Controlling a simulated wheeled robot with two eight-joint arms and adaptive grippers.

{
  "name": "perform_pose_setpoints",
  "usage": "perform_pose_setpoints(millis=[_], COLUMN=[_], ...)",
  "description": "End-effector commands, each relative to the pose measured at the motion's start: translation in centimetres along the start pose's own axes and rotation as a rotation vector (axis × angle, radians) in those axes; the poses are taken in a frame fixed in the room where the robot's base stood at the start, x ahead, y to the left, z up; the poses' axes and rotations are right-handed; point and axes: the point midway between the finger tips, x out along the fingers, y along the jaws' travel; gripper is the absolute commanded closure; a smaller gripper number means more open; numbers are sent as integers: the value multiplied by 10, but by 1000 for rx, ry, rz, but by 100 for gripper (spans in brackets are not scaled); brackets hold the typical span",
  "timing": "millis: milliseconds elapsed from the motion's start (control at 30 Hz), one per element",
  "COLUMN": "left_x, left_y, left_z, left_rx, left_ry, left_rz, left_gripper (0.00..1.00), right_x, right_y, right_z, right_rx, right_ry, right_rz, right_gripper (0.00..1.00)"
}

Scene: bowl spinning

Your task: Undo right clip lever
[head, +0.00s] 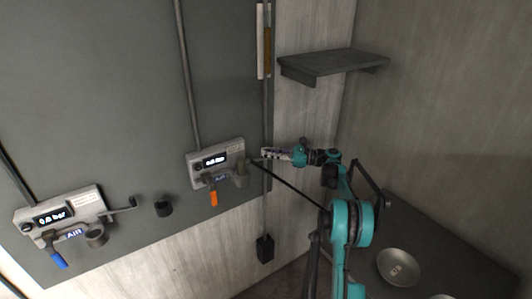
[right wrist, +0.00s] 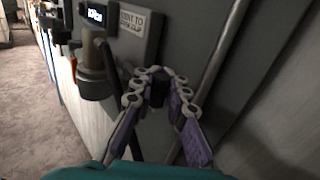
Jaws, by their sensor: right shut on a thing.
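The right wall unit (head: 215,157) is a pale grey box with a lit display, an orange handle (head: 213,198) hanging below it and a grey round fitting (head: 240,180) at its lower right. In the right wrist view its label and the fitting (right wrist: 95,75) show at the left. My right gripper (head: 263,154) is at the box's right side, where the right clip lever sits. Its purple-padded fingers (right wrist: 158,80) are shut on a small dark piece (right wrist: 157,93), seemingly the lever's end; the rest of the lever is mostly hidden. My left gripper is not in view.
A similar left unit (head: 65,212) with a blue handle and a side lever (head: 122,208) is on the same grey panel. A dark shelf (head: 330,63) is above my right arm. A metal bowl (head: 398,267) rests on the dark counter at lower right. A vertical pipe (right wrist: 218,50) runs close to the gripper.

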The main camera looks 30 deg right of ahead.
Motion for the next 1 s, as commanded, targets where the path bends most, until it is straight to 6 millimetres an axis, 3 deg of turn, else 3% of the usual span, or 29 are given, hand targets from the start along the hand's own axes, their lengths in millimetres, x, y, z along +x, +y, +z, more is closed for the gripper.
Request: perform_pose_setpoints(millis=[767, 800, 867, 1000], left_x=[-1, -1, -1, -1], left_y=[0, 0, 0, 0], left_z=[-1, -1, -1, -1], left_rx=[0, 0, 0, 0], left_ry=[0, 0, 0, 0], left_rz=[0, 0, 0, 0], left_gripper=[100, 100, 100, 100], right_x=[-2, -2, -2, -1], right_y=[-2, -2, -2, -1], right_z=[1, 1, 1, 0], right_rx=[-1, -1, -1, -1], right_ry=[-1, -1, -1, -1], right_rz=[-9, -10, -9, -6], right_gripper=[100, 81, 65, 64])
